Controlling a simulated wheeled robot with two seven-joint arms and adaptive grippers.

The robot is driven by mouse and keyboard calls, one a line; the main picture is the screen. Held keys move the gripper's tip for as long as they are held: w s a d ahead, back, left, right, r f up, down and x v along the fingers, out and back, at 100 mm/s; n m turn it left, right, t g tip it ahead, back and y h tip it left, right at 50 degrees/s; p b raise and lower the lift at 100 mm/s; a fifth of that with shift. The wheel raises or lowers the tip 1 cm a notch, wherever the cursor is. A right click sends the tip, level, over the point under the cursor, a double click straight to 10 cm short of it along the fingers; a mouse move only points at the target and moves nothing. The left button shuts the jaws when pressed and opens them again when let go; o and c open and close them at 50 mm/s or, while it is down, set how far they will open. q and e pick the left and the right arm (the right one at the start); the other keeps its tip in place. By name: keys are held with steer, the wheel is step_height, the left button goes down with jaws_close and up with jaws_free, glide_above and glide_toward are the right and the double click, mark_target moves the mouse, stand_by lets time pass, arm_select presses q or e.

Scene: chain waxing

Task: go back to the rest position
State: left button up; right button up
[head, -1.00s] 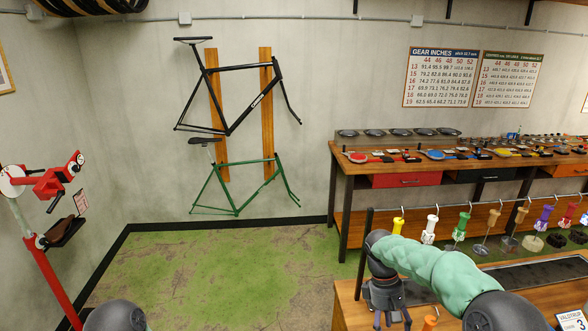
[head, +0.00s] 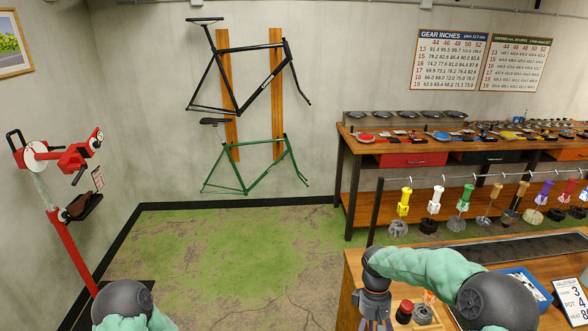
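My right arm comes in from the lower right with a green sleeve. My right gripper (head: 375,312) points down over the left end of the wooden bench (head: 350,290) at the bottom edge. Its fingertips are cut off by the frame, so whether it is open or shut does not show, and nothing is visible in it. Only a dark joint and a bit of green sleeve of my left arm show at the bottom left. My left gripper is out of view.
Small pots (head: 405,310) and a blue tray (head: 528,285) are on the bench, beside a price-like card (head: 570,303). Colored-handled tools (head: 404,202) hang from a rail behind it. A red repair stand (head: 68,250) stands at left. The green floor (head: 240,250) between is clear.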

steer(key=s+a+f+m+t+y+b, duration=0.1)
steer(key=s+a+f, duration=0.2)
steer(key=f, duration=0.4)
steer(key=s+a+f+m+y+b, duration=0.1)
steer(key=s+a+f+y, duration=0.15)
steer(key=f, duration=0.45)
steer(key=s+a+f+m+t+b, duration=0.1)
steer(key=s+a+f, duration=0.3)
steer(key=f, duration=0.2)
steer(key=s+a+f+m+t+b, duration=0.1)
steer(key=s+f+m, duration=0.3)
steer(key=s+f, duration=0.4)
steer(key=s+a+y+b, duration=0.1)
steer(key=s, duration=0.1)
steer(key=shift+s+a+m+t+b, duration=0.2)
steer(key=shift+s+m+t+b, duration=0.1)
steer(key=shift+s+t, duration=0.1)
